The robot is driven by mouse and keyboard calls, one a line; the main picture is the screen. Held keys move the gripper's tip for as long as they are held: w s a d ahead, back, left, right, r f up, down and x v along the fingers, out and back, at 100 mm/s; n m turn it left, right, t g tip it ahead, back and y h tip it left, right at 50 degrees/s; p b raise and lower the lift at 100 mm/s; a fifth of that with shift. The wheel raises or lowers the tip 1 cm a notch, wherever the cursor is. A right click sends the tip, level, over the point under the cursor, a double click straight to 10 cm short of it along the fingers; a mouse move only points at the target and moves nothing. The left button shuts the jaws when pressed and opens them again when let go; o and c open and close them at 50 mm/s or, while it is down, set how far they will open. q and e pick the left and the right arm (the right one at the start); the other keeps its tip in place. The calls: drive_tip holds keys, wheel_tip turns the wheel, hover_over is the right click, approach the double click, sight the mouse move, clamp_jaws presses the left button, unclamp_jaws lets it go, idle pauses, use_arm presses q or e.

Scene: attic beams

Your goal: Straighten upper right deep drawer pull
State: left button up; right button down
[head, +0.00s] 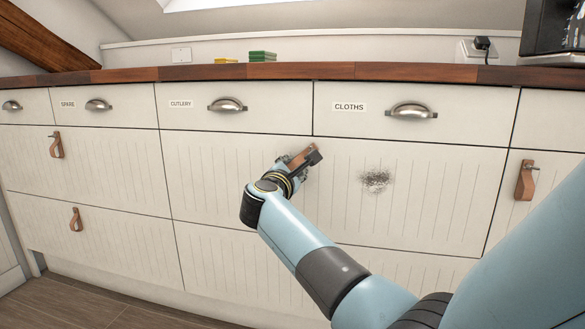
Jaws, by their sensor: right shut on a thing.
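A brown leather pull (300,158) shows at the upper middle of the wide deep drawer front (430,200), below the cutlery and cloths drawers. My right gripper (308,161) is shut on this pull, close against the drawer front. The visible part of the pull lies at a slant; the gripper hides much of it, and its fixing is hard to make out. My left gripper is not in view.
Similar leather pulls hang on the right-hand front (525,182) and on the left deep drawers (56,146). A dark scuffed patch (376,180) marks the wide front. Metal cup handles (411,110) stick out above. The wooden worktop (300,71) overhangs the drawers.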

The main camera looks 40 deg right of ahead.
sight(309, 176)
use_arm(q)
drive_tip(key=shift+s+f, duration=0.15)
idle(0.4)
use_arm(e)
drive_tip(key=shift+s+f+n, duration=0.1)
drive_tip(key=shift+n, duration=0.3)
drive_tip(key=shift+s+d+f+n+p, duration=0.15)
drive_tip(key=shift+d+n+p, duration=0.05)
drive_tip(key=shift+n+p, duration=0.2)
drive_tip(key=n+p, duration=0.1)
drive_tip(key=n, duration=0.1)
drive_tip(key=s+d+n+p, duration=0.1)
drive_tip(key=n, duration=0.1)
drive_tip(key=s+d+f+n+p, duration=0.1)
drive_tip(key=n+p, duration=0.1)
drive_tip(key=n, duration=0.1)
drive_tip(key=shift+s, duration=0.15)
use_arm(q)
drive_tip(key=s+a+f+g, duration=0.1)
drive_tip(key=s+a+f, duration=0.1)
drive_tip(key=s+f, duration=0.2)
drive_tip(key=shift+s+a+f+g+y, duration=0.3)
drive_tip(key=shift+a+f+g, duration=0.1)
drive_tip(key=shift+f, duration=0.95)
use_arm(e)
drive_tip(key=shift+s+d+f+n, duration=0.1)
drive_tip(key=shift+f+n, duration=0.05)
drive_tip(key=shift+n, duration=0.25)
